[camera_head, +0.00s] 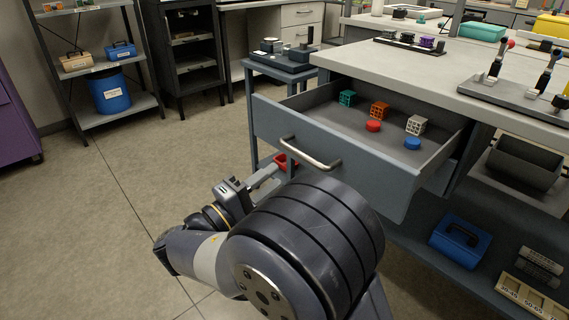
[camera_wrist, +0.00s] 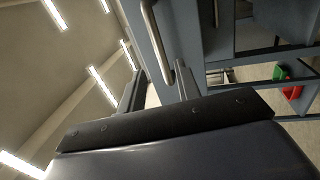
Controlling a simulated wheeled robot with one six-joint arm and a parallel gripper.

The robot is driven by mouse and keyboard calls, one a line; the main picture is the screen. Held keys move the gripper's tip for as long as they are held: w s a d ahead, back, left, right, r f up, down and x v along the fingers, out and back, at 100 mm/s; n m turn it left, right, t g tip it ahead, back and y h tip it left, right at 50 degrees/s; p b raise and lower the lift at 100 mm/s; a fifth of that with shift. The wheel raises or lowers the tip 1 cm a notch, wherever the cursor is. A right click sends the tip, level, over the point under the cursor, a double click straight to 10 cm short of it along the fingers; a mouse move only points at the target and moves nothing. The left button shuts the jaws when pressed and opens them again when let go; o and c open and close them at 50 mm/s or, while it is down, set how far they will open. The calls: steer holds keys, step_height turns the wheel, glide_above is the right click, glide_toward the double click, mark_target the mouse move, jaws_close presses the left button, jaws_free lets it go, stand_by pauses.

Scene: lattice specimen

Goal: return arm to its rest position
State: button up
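My arm is folded low in front of the workbench in the head view. My gripper (camera_head: 279,172) is near the open drawer's front, below and left of its handle (camera_head: 310,154), and seems apart from it. In the wrist view two fingers (camera_wrist: 160,84) stand apart with nothing visible between them. The handle also shows in the wrist view (camera_wrist: 155,35), beyond the fingers. The grey drawer (camera_head: 345,170) is pulled out.
The workbench top (camera_head: 420,70) carries a fixture plate (camera_head: 515,100) with levers. A blue box (camera_head: 460,240) is on the lower shelf. A small side table (camera_head: 280,72) stands behind the drawer. Shelving (camera_head: 120,105) is at the back left. The floor (camera_head: 90,220) at left is clear.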

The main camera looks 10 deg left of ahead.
mark_target(305, 154)
steer(key=shift+s+a+f, duration=0.15)
steer(key=shift+s+a, duration=0.15)
steer(key=shift+s, duration=0.15)
steer(key=b+x, duration=0.2)
steer(key=x, duration=0.9)
steer(key=shift+b, duration=0.3)
steer(key=shift+w+d, duration=0.25)
steer(key=shift+w, duration=0.05)
